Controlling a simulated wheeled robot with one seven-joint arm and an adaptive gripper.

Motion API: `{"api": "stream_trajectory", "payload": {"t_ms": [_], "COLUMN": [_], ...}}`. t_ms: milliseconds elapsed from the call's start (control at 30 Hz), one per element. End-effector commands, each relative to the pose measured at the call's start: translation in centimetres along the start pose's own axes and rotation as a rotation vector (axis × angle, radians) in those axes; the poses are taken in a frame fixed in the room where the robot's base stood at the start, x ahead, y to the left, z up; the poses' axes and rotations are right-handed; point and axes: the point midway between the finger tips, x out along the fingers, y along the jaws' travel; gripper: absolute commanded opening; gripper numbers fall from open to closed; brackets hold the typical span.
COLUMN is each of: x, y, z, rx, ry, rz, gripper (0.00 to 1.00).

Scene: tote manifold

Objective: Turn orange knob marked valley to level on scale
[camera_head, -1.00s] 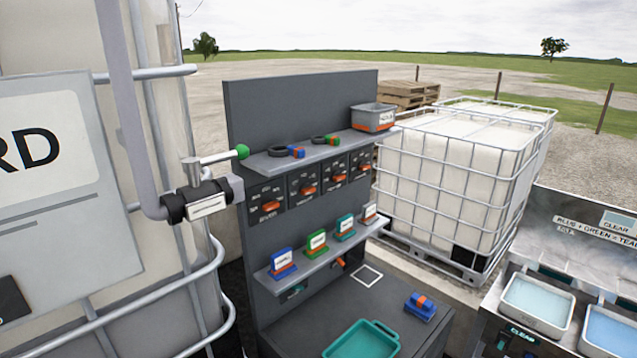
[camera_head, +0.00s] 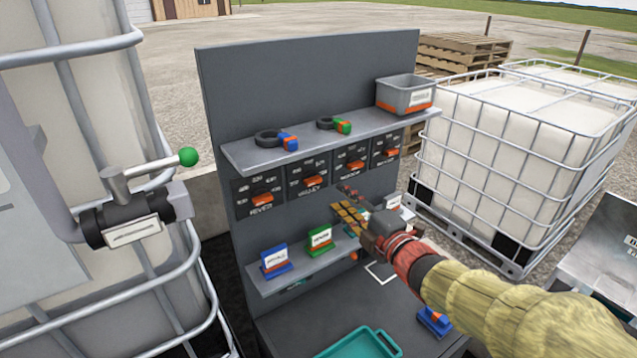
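The orange knob marked VALLEY (camera_head: 314,181) is the second from the left in a row of dark scale plates under the upper shelf. It points roughly sideways, and its scale words are too small to read. My gripper (camera_head: 343,202) reaches in from the right, in front of the panel. It is below and to the right of the VALLEY knob, apart from it. Its fingers show yellowish pads, but the gap between them is unclear. It hides part of the lower shelf and some of the stands there.
Other orange knobs, RIVER (camera_head: 262,200) and two more (camera_head: 356,166), flank it. The upper shelf (camera_head: 330,142) overhangs the knobs, with cable loops and a grey bin (camera_head: 404,94). Blue (camera_head: 275,261) and green stands (camera_head: 319,238) sit on the lower shelf (camera_head: 265,287).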

Motion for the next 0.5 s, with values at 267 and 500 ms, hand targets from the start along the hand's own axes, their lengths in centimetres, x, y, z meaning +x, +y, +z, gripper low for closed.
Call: {"api": "stream_trajectory", "payload": {"t_ms": [267,500], "x": [1.7,5.3], "y": [-0.1,-0.1], "z": [-2.0,-2.2], "rx": [-0.072,-0.070], "ry": [0.088,0.086], "rz": [0.043,0.042], "gripper": [0.30,0.30]}}
